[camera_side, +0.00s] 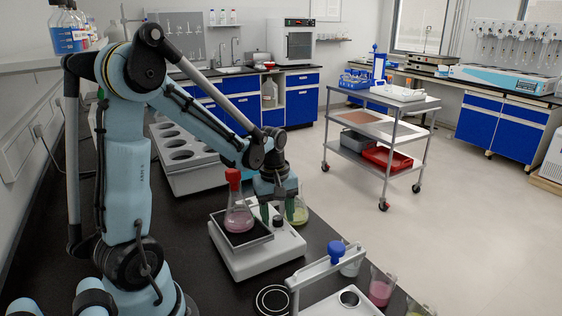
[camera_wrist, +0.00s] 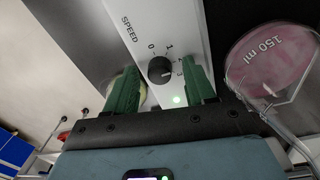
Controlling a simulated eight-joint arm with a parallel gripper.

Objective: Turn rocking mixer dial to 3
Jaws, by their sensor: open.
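The rocking mixer (camera_side: 262,258) is a white box with a dark platform on top, standing on the black bench. Its black dial (camera_wrist: 160,70) shows in the wrist view, with SPEED lettering and the numbers 0, 1, 2 and 3 around it. The pointer direction is hard to read. My gripper (camera_wrist: 161,77) is open, with one green finger on either side of the dial. I cannot tell whether the fingers touch it. The gripper (camera_side: 277,213) also shows at the mixer in the side view.
A red-stoppered flask of pink liquid (camera_side: 238,217) stands on the mixer platform, close beside my gripper. A flask of yellow-green liquid (camera_side: 298,211) is just behind the gripper. A device with a blue knob (camera_side: 337,249) and a pink beaker (camera_side: 381,290) stand in front.

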